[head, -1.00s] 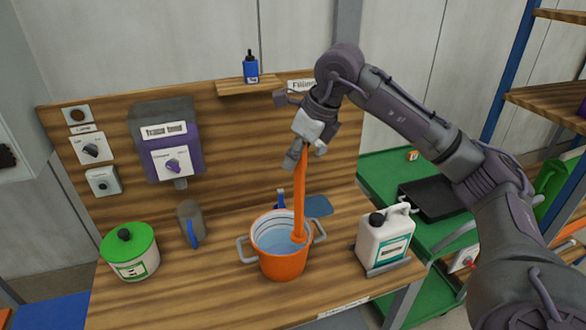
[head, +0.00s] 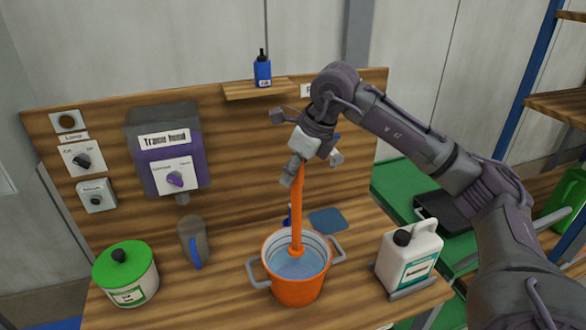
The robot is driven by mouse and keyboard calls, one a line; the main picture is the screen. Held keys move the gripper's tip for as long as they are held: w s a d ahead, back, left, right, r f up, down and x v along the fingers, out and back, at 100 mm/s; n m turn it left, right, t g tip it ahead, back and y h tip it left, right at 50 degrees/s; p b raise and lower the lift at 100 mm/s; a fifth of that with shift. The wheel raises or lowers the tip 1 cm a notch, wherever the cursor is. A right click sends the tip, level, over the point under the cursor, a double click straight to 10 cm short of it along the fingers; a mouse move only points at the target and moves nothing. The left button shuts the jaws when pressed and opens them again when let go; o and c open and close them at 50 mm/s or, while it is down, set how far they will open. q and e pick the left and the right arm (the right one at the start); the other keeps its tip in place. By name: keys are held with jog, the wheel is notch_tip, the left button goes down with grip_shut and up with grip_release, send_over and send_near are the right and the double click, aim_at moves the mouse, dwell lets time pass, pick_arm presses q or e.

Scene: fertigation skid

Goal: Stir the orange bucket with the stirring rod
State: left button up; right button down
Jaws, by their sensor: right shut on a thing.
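The orange bucket (head: 298,291) stands on the wooden bench, with grey handles on both sides and bluish liquid inside. The orange stirring rod (head: 297,208) stands nearly upright with its lower end in the bucket, towards the back of the liquid. My right gripper (head: 296,170) is above the bucket and shut on the upper end of the rod. The lowest tip of the rod is hidden in the liquid. My left gripper does not show.
A white canister (head: 408,258) stands on a tray right of the bucket. A blue bottle (head: 262,70) sits on a small shelf above. A blue mat (head: 328,220) lies behind the bucket.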

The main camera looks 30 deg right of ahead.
notch_tip(320, 180, down, 3)
jog(key=shift+s+f+b, duration=0.1)
jog(key=shift+s+b, duration=0.05)
jog(key=shift+b, duration=0.9)
jog(key=b, duration=0.3)
send_over(294, 219)
jog(key=f, duration=0.2)
jog(key=w+f, duration=0.1)
jog(key=f, duration=0.1)
jog(key=shift+d, duration=0.15)
pick_arm(q)
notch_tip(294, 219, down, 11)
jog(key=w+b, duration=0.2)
jog(key=b, duration=0.3)
pick_arm(e)
jog(key=shift+f, duration=3.2)
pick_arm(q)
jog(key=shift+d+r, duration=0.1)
